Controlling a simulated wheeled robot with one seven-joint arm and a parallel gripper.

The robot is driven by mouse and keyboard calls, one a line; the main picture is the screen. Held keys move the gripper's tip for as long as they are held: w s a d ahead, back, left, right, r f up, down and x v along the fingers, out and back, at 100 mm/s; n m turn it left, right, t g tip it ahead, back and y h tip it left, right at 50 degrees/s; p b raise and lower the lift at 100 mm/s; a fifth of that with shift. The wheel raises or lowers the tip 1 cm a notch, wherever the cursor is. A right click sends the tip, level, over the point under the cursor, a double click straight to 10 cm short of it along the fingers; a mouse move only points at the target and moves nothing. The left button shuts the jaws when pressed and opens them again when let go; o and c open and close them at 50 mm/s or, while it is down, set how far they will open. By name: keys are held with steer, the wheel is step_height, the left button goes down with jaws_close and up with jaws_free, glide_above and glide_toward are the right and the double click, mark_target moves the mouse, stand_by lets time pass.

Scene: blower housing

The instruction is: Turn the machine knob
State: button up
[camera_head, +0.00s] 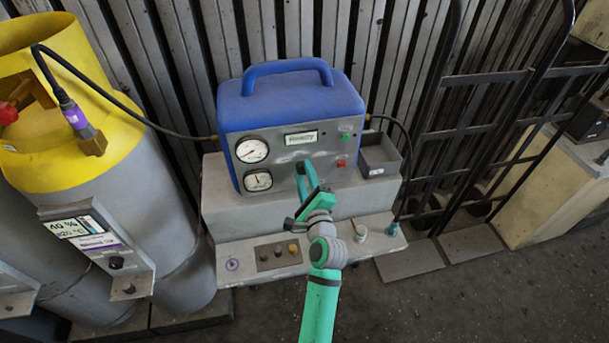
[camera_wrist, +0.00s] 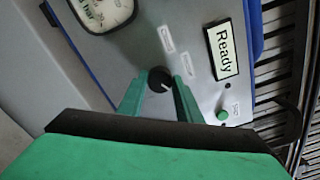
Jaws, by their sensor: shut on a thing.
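The machine (camera_head: 290,100) is a blue box with a grey front panel. Its round black knob (camera_wrist: 158,78) with a white pointer mark shows in the wrist view. My gripper (camera_wrist: 160,80) has its two green fingers on either side of the knob and is shut on it. In the head view my gripper (camera_head: 304,175) reaches the lower middle of the panel, and the knob is hidden there behind it. The display (camera_head: 301,138) shows dark text; in the wrist view this display (camera_wrist: 223,50) reads "Ready".
Two gauges (camera_head: 252,150) sit left on the panel. A green button (camera_head: 345,136) and a red button (camera_head: 341,163) sit right. A yellow-topped cylinder (camera_head: 75,130) with a hose stands left. A black hand truck (camera_head: 470,110) leans right.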

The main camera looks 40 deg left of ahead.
stand_by(0.3)
steer(key=o, duration=1)
steer(key=shift+o, duration=0.2)
steer(key=v, duration=1)
steer(key=shift+s+d, duration=0.25)
steer(key=shift+s, duration=0.05)
